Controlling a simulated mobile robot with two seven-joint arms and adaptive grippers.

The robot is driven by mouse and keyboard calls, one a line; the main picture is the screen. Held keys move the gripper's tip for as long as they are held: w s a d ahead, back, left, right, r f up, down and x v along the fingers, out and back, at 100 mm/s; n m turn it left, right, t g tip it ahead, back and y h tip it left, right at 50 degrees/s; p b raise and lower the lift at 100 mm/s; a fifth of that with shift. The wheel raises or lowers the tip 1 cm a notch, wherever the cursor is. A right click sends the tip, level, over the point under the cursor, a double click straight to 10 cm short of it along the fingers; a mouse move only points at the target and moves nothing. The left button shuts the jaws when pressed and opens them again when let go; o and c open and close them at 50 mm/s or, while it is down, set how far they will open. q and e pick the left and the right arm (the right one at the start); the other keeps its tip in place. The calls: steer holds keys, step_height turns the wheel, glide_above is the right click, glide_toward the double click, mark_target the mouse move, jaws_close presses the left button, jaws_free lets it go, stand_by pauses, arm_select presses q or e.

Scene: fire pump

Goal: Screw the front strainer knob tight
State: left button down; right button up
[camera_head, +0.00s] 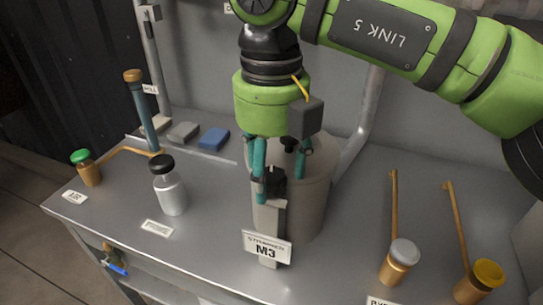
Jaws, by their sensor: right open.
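The strainer (309,208) is a grey cylinder near the middle of the bench, with a label reading "STRAINER M3" on its front. A black knob (273,178) sits on top of the grey upright post (268,218) at the strainer's front. My right gripper (282,176) points straight down here, with its teal fingers apart. One finger overlaps the knob's left side in the picture; the other is to the right and behind. I cannot tell whether either touches the knob. A second dark knob (290,143) shows between the fingers, partly hidden. My left gripper is out of view.
A white bottle with a black cap (169,187) stands left of the strainer. A green-capped fitting (85,166) is farther left. Silver-capped (402,254) and yellow-capped (482,279) fittings with brass pipes stand right. A bent grey pipe (358,140) rises behind the strainer.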

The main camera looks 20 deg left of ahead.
mark_target(272, 175)
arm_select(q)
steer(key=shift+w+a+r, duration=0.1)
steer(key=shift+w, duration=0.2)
arm_select(e)
step_height(272, 175, up, 12)
stand_by(0.3)
